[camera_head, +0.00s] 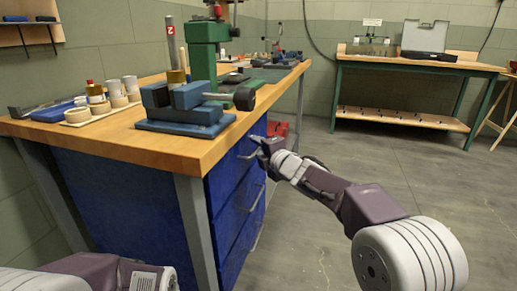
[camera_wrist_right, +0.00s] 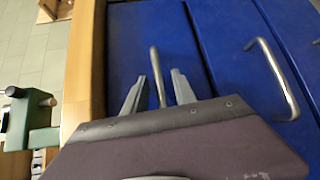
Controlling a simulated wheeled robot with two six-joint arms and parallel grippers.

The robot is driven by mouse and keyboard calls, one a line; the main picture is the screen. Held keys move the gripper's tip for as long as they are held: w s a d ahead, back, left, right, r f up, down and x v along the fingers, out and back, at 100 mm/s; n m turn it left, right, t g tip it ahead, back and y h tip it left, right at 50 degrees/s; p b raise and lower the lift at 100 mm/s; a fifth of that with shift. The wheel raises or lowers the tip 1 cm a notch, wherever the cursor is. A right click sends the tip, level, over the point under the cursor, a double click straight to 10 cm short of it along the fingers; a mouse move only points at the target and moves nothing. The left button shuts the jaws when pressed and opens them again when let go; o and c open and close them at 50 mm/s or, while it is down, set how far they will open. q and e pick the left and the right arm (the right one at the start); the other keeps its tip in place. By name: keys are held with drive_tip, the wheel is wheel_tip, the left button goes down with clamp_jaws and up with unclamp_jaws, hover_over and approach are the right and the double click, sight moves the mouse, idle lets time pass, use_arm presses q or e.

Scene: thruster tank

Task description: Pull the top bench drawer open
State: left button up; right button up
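The blue bench drawers are below the wooden bench top. The top drawer (camera_head: 223,181) looks shut, its front about level with the ones below. Its metal bar handle (camera_wrist_right: 155,68) shows in the right wrist view. My right gripper (camera_head: 259,146) is at this handle, just under the bench edge. In the right wrist view, its two fingers (camera_wrist_right: 158,90) stand apart with the handle between them, a gap showing on each side. My left arm shows at the lower left of the head view, but its gripper fingers are out of view.
The bench top (camera_head: 165,145) carries a blue vise (camera_head: 185,106), a green press (camera_head: 206,55) and several small cylinders. A lower drawer handle (camera_wrist_right: 275,80) is beside the gripper. A green-legged table (camera_head: 420,66) stands at the back.

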clamp_jaws()
idle(1.3)
